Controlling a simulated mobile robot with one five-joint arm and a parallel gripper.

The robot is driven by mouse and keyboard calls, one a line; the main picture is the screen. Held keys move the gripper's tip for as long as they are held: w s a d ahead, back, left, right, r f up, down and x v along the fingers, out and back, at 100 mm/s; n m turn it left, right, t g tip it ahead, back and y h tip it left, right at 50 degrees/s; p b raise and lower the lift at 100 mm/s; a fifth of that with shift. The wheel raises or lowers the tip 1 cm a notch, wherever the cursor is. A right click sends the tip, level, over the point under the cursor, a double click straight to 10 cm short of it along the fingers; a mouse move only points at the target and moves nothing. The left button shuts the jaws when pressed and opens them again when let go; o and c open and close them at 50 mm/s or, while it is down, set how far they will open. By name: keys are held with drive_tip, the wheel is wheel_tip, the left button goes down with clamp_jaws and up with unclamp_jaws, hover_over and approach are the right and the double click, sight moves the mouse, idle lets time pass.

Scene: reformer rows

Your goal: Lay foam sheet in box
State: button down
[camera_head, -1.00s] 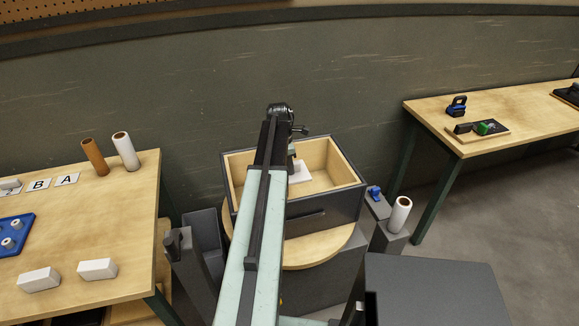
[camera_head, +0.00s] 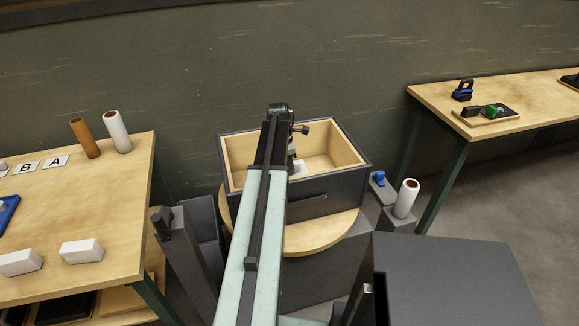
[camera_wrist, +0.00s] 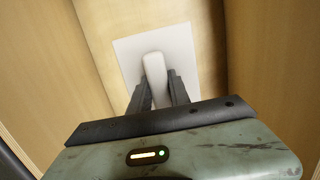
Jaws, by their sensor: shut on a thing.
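The white foam sheet (camera_wrist: 130,53) shows in the wrist view, flat and squarish, with a raised white grip (camera_wrist: 155,78) on its top. My gripper (camera_wrist: 160,92) is shut on this grip and points down into the box. The box (camera_head: 345,184) is dark grey outside with pale wood inside, open at the top. In the head view only a small piece of the sheet (camera_head: 299,167) shows inside the box; my arm hides the rest. Wood walls stand on both sides of the sheet in the wrist view. I cannot tell whether the sheet touches the floor.
The box stands on a round wooden table (camera_head: 318,236). A left table (camera_head: 110,195) holds white blocks, rolls and letter cards. A right table (camera_head: 430,97) holds a blue item and a small board. A white roll (camera_head: 406,198) stands right of the box.

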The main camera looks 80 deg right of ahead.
drive_tip(key=shift+f+b, duration=2.25)
drive_tip(key=shift+f, duration=0.35)
drive_tip(key=c, duration=1.1)
unclamp_jaws()
drive_tip(key=shift+c, duration=0.2)
drive_tip(key=shift+r, duration=0.1)
drive_tip(key=r+p, duration=0.5)
drive_tip(key=w+r+p, duration=0.1)
drive_tip(key=r+p, duration=0.2)
drive_tip(key=shift+a, duration=0.25)
drive_tip(key=shift+f, duration=0.1)
